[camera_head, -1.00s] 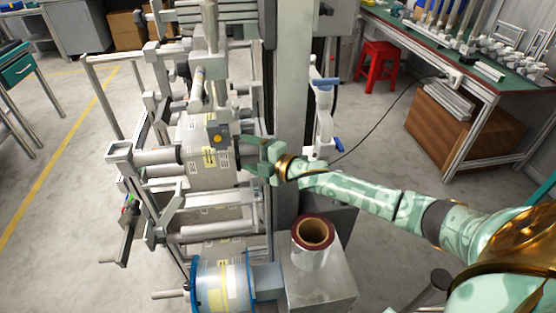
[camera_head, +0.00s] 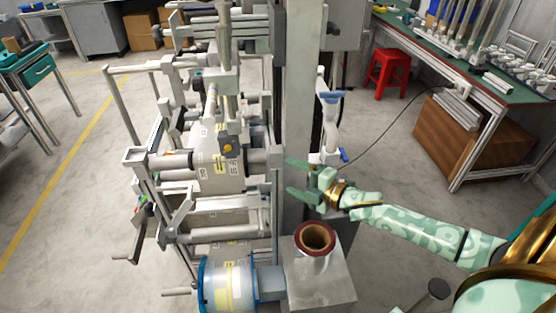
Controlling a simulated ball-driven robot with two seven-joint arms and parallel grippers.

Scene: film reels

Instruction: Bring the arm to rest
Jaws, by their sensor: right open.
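My right arm (camera_head: 410,225) is pale green with gold joints and comes in from the lower right. Its gripper (camera_head: 290,177) is open and empty, with its two fingers pointing left beside the grey upright post of the film machine. The fingers are apart from the roll (camera_head: 218,172) mounted on the machine's shaft. My left gripper is not in view.
A blue-flanged reel (camera_head: 229,284) sits low on the machine (camera_head: 142,157). A red stool (camera_head: 386,72) and a green-topped workbench (camera_head: 480,62) stand at the back right. The floor (camera_head: 385,165) between post and bench is mostly clear, apart from a black cable.

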